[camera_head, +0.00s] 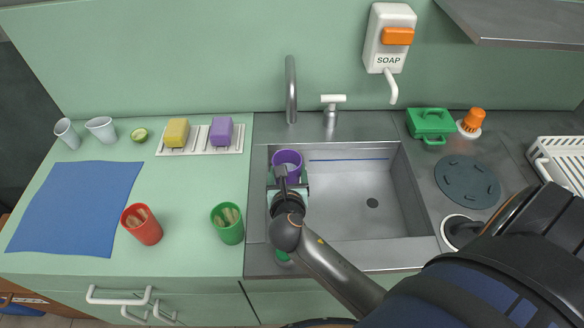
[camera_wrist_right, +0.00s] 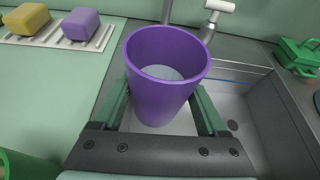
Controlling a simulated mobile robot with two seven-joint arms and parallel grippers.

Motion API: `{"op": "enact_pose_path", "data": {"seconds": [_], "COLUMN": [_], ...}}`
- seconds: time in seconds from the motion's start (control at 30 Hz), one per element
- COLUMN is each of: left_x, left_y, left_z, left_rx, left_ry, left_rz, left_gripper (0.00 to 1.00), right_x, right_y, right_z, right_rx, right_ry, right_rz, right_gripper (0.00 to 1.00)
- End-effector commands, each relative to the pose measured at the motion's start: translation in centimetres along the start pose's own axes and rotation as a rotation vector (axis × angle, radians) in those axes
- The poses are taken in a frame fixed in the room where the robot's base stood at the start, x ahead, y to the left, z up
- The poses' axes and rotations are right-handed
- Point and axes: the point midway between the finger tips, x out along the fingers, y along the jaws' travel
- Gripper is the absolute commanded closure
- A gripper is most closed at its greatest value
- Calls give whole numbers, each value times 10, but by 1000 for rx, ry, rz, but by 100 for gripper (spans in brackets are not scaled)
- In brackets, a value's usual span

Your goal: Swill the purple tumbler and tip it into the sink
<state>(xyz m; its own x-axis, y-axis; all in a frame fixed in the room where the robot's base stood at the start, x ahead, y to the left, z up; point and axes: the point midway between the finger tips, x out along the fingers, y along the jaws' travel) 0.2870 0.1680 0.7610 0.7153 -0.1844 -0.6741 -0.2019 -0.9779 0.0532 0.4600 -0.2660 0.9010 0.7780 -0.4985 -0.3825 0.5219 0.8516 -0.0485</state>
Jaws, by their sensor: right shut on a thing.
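The purple tumbler (camera_head: 287,165) is upright, mouth up, at the left side of the sink (camera_head: 345,205). My right gripper (camera_head: 288,180) is shut on it. In the right wrist view the tumbler (camera_wrist_right: 160,95) sits between the two green fingers, which press its sides. A pale grey surface shows inside it; I cannot tell whether that is liquid or the bottom. The sink basin looks empty, with a dark drain (camera_head: 372,203). The tumbler's height above the basin is hard to judge. My left gripper is not in view.
The tap (camera_head: 291,90) stands close behind the tumbler, with a lever (camera_head: 332,105) beside it. A soap dispenser (camera_head: 389,45) hangs on the wall. Left are yellow and purple sponges (camera_head: 221,130), red (camera_head: 143,227) and green (camera_head: 228,225) cups holding sticks, and white cups (camera_head: 101,129).

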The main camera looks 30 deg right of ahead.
Motion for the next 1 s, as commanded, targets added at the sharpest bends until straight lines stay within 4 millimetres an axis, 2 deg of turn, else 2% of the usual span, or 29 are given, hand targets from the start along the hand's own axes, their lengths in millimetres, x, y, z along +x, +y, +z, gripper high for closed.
{"op": "enact_pose_path", "data": {"seconds": [0.2,0.47,0.83,1.0], "left_x": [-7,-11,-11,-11], "left_y": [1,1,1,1], "left_z": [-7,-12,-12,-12], "left_rx": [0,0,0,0], "left_ry": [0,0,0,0], "left_rz": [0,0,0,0], "left_gripper": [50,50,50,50], "right_x": [-15,-16,3,4], "right_y": [-1,-17,-20,-13], "right_z": [-4,-5,1,2], "right_rx": [-2,-3,-1,1], "right_ry": [0,-1,-3,-1], "right_rz": [0,0,0,1], "right_gripper": [100,100,100,100]}}
